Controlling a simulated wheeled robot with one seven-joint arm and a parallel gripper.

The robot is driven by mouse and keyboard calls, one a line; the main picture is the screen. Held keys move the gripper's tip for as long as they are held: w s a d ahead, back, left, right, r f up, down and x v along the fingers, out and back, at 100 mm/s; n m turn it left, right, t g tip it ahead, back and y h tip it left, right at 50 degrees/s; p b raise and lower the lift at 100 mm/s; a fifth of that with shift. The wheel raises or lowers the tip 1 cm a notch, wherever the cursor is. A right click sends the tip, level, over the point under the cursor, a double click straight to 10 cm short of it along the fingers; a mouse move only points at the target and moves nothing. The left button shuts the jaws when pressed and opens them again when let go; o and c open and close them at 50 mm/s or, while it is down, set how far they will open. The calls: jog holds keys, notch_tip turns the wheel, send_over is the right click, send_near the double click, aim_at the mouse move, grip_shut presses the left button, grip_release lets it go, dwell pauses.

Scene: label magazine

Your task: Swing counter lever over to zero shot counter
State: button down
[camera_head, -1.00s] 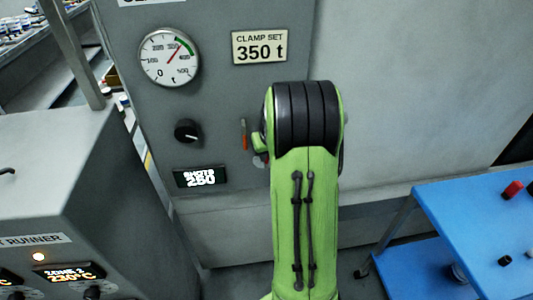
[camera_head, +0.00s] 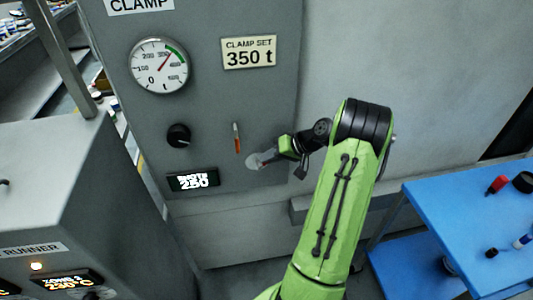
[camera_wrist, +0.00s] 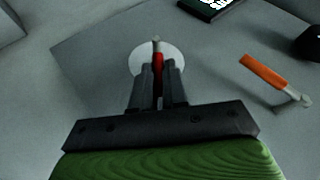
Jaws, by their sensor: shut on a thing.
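The shot counter display (camera_head: 194,180) on the grey clamp panel reads 250. A lever with a red grip (camera_wrist: 158,62) stands on a round pale disc (camera_head: 254,161) to the right of the display; the disc also shows in the wrist view (camera_wrist: 140,58). My gripper (camera_wrist: 159,72) is shut on the red lever, one finger on each side of it. A second lever with an orange handle (camera_head: 237,138) is beside the disc; it also shows in the wrist view (camera_wrist: 262,71), apart from my fingers. No label shows which one is the counter lever.
A black knob (camera_head: 178,136), a round gauge (camera_head: 159,66) and a CLAMP SET 350 t plate (camera_head: 249,53) are on the same panel. A grey hot runner cabinet (camera_head: 50,180) stands at left. A blue cart (camera_head: 450,215) with small items stands at right.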

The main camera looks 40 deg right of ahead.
jog(key=shift+s+d+f+m+t+y+p, duration=0.2)
jog(key=shift+d+f+t+y, duration=0.1)
jog(key=shift+t+y, duration=0.2)
jog(key=shift+s+d+f+m+t+y+p, duration=0.15)
jog(key=shift+f+m+t+y, duration=0.1)
jog(key=shift+t+y, duration=0.2)
jog(key=c, duration=1.1)
grip_release()
jog(key=shift+c, duration=0.2)
jog(key=p+v, duration=0.2)
jog(key=v, duration=1.3)
jog(key=shift+s+d, duration=0.2)
jog(key=shift+d, duration=0.2)
